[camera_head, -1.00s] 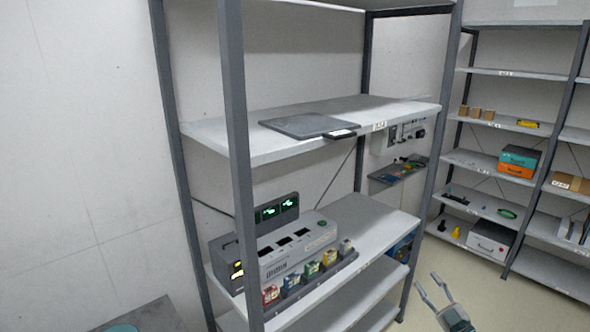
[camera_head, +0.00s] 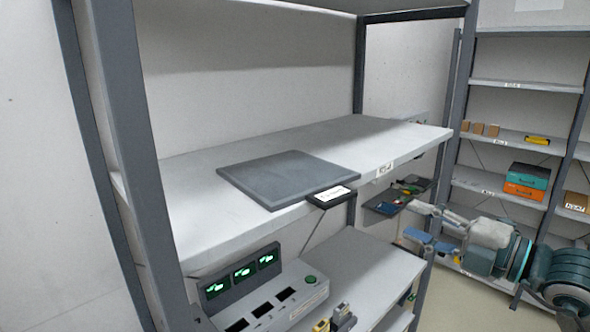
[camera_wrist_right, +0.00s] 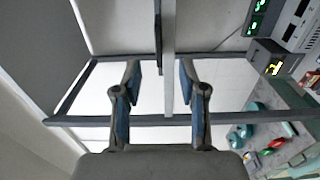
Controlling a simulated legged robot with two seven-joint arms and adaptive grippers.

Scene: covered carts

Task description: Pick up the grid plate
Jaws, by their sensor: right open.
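No plate with a clear grid pattern shows in either view. A flat dark grey square slab (camera_head: 285,178) with a small display (camera_head: 332,195) at its front lies on the upper shelf; I cannot tell if it is the grid plate. My right gripper (camera_head: 412,222) is at the right in the head view, in front of the shelf's right end and below the upper board. It is open and empty, apart from the slab. In the right wrist view its two blue-padded fingers (camera_wrist_right: 160,72) are spread. My left gripper is not in view.
The upper shelf board (camera_head: 385,140) is bare around the slab. A device with green screens (camera_head: 243,271) stands on the shelf below. A dark shelf post (camera_head: 135,160) rises at the left. Another rack with small boxes (camera_head: 527,180) stands at the right.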

